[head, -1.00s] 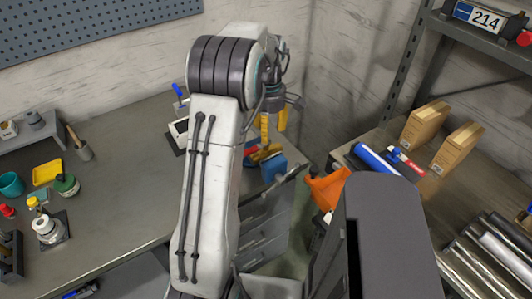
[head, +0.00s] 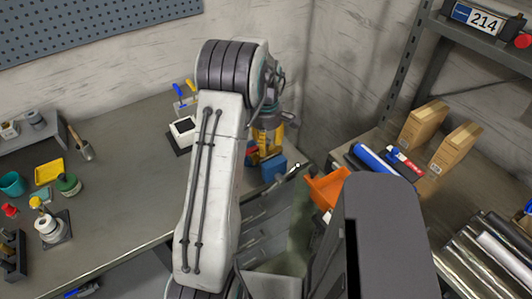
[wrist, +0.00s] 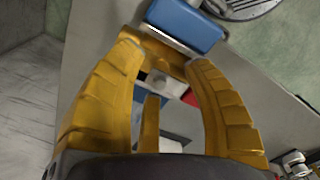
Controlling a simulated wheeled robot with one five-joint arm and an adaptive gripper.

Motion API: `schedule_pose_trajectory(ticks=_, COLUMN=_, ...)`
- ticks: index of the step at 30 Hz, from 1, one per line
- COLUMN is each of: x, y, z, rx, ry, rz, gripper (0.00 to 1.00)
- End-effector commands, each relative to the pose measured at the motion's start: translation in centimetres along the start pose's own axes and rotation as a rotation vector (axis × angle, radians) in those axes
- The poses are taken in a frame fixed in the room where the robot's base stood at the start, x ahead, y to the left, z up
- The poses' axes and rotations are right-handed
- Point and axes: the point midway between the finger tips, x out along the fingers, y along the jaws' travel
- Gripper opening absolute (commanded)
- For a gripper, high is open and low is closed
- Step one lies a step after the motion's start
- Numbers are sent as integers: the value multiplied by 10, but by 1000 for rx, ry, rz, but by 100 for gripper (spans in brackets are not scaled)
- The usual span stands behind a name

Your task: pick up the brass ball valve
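My gripper (head: 266,150) points down over the right end of the workbench, with two yellow fingers. In the wrist view my gripper (wrist: 163,56) has its fingers spread apart. A yellow-brass piece (wrist: 152,122) shows between them, and another yellow-brass part lies across by the fingertips. These may be the brass ball valve, but I cannot make out its whole shape. A small red patch shows beside the right finger. In the head view the fingers mostly cover this spot. I cannot tell whether the fingers touch anything.
An orange bin (head: 327,187) is to the right. The middle of the workbench (head: 130,150) is clear.

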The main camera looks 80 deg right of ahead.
Motion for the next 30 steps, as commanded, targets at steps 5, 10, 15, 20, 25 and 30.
schedule_pose_trajectory(ticks=5, x=0, y=0, z=0, rx=0, ry=0, rz=0, gripper=28)
schedule_pose_trajectory(ticks=10, x=0, y=0, z=0, rx=0, ry=0, rz=1, gripper=13)
schedule_pose_trajectory(ticks=15, x=0, y=0, z=0, rx=0, ry=0, rz=1, gripper=0)
schedule_pose_trajectory(ticks=20, x=-1, y=1, z=0, rx=0, ry=0, rz=3, gripper=0)
schedule_pose_trajectory(ticks=25, x=-1, y=0, z=0, rx=0, ry=0, rz=1, gripper=0)
schedule_pose_trajectory(ticks=30, x=-4, y=0, z=0, rx=0, ry=0, rz=2, gripper=0)
